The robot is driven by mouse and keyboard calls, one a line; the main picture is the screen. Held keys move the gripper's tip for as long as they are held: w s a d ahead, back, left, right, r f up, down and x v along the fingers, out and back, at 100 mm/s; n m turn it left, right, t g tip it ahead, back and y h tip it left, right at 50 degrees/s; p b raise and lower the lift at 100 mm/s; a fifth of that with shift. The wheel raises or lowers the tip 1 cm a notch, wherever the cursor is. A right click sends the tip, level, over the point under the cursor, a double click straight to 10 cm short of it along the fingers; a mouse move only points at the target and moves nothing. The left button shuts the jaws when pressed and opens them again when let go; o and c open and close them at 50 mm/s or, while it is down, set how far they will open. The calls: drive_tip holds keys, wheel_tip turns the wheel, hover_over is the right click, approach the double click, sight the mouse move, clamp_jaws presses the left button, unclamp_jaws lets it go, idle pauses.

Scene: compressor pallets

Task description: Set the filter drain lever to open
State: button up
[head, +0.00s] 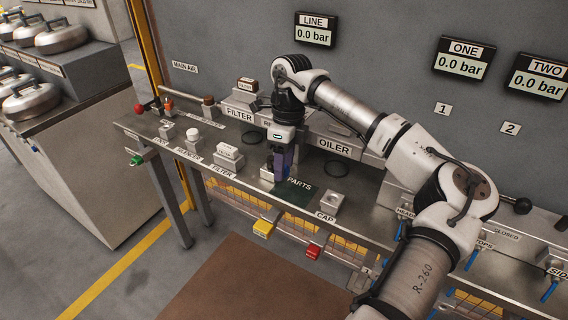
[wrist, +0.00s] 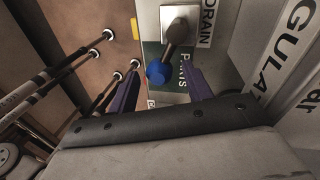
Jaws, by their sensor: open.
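The drain lever (wrist: 174,48) shows in the wrist view as a dark grey rod with a blue ball end (wrist: 157,72). It runs from a white square block (wrist: 180,17) beside the DRAIN label (wrist: 208,24), down and slightly left in the picture. My gripper (wrist: 160,69) is open, with one purple finger to each side of the blue ball. I cannot tell whether the ball is at fingertip depth; no finger visibly touches it. In the head view my gripper (head: 281,176) points down at the bench's front, left of the PARTS mat, and hides most of the lever.
The green PARTS mat (head: 294,197) and the CAP block (head: 333,201) lie right of my gripper. The FILTER block (head: 238,107) and OILER block (head: 336,147) stand behind. Yellow (head: 263,228) and red (head: 313,251) tags hang below the bench edge.

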wheel_tip(320, 180, up, 13)
drive_tip(key=w+d, duration=0.1)
drive_tip(key=w, duration=0.1)
drive_tip(key=shift+w, duration=0.15)
drive_tip(key=shift+c, duration=0.4)
